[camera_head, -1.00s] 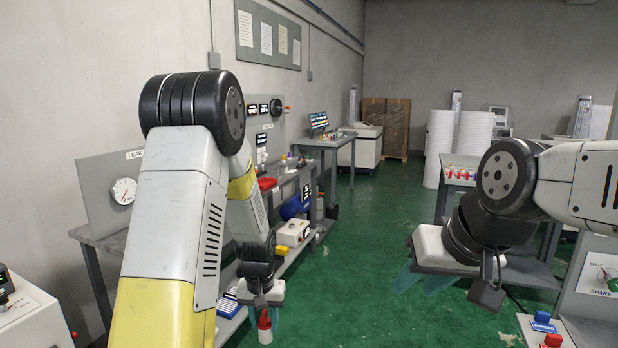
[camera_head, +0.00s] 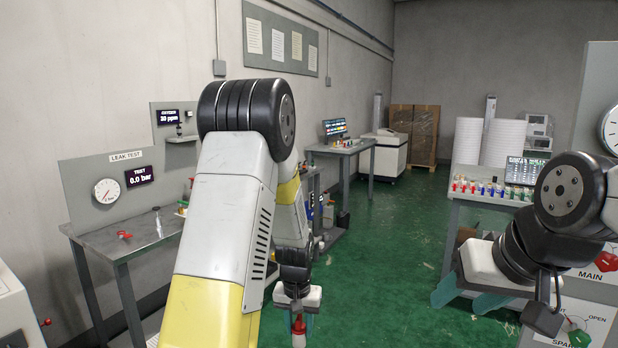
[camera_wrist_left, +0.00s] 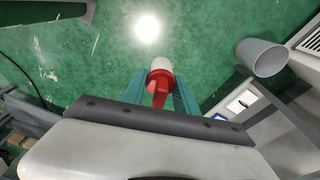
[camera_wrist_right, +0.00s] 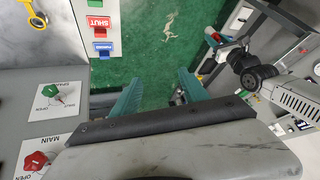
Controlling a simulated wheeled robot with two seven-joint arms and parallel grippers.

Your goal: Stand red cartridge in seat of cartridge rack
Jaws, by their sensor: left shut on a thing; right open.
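My left gripper (camera_head: 298,322) is shut on the red cartridge (camera_head: 299,327), which has a red upper part and a white lower part and hangs below the jaws. In the left wrist view the cartridge (camera_wrist_left: 160,85) sits between the two teal fingers, with green floor beyond it. My right gripper (camera_head: 465,297) is open and empty, over the floor at the right; its spread fingers also show in the right wrist view (camera_wrist_right: 158,92). I cannot make out the cartridge rack for certain in any view.
A leak test bench (camera_head: 105,238) stands at the left wall. A table with several small coloured items (camera_head: 490,188) is behind my right arm. A valve panel (camera_head: 590,315) stands close at the right. A grey bin (camera_wrist_left: 262,57) shows in the left wrist view. Green floor lies open between.

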